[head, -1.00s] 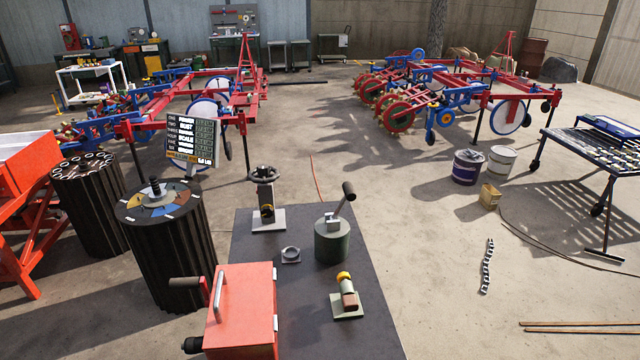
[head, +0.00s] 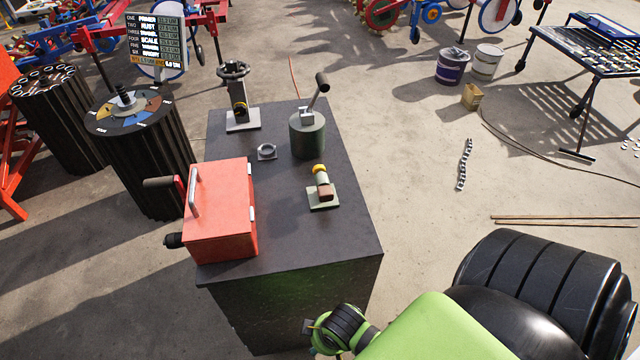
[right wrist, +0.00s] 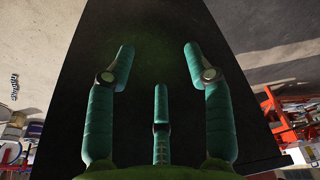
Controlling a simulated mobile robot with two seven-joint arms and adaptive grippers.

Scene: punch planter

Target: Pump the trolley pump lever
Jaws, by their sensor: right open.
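The pump (head: 307,135) is a dark green cylinder standing near the back right of the dark trolley's top (head: 285,220). Its lever (head: 315,96) leans up and to the right and ends in a black grip. My right arm comes in from the lower right of the head view, below and in front of the trolley. Its gripper (right wrist: 158,60) shows in the right wrist view with its teal fingers spread and nothing between them. They point at a dark trolley face (right wrist: 155,30). The lever is not seen in the wrist view. My left gripper is out of view.
A red crank box (head: 225,215) stands at the trolley's left. A handwheel stand (head: 238,105), a small ring (head: 267,152) and a small fitting on a plate (head: 322,190) share the top. A black drum (head: 140,160) stands left of the trolley. The floor to the right is mostly open.

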